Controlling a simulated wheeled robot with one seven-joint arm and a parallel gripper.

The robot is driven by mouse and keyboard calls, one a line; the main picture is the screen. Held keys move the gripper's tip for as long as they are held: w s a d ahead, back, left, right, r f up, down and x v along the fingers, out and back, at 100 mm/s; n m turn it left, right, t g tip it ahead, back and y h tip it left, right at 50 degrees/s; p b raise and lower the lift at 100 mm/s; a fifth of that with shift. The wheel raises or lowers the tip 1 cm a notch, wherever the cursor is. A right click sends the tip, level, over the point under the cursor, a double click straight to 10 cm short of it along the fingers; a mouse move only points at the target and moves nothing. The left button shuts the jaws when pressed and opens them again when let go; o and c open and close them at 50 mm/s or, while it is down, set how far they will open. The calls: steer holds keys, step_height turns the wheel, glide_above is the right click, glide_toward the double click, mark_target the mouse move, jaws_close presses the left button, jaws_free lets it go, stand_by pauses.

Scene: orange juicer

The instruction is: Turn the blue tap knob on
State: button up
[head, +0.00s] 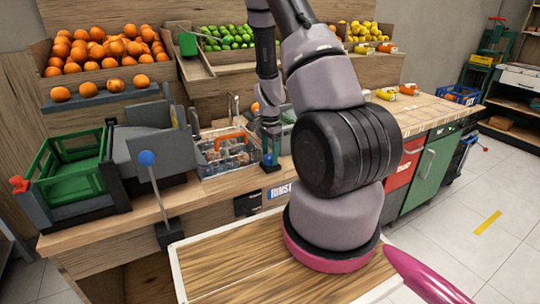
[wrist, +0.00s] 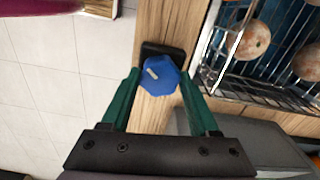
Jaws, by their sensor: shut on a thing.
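The blue tap knob (wrist: 160,76) is a faceted knob on a small black base. It sits on a narrow strip of wooden counter beside a wire rack. In the wrist view my gripper (wrist: 159,82) has one green finger on each side of the knob and is shut on it. In the head view my gripper (head: 270,150) reaches down at the counter's front edge, right of the wire basket. The knob is small and mostly hidden by the fingers there.
A wire basket (head: 222,158) with round items stands left of my gripper. Oranges (head: 105,47) fill the shelf behind.

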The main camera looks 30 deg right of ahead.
mark_target(270, 156)
steer(key=n, duration=0.3)
steer(key=shift+n, duration=2.2)
steer(key=o, duration=1.4)
steer(key=shift+c, duration=0.2)
step_height(270, 156, up, 11)
steer(key=shift+f, duration=0.1)
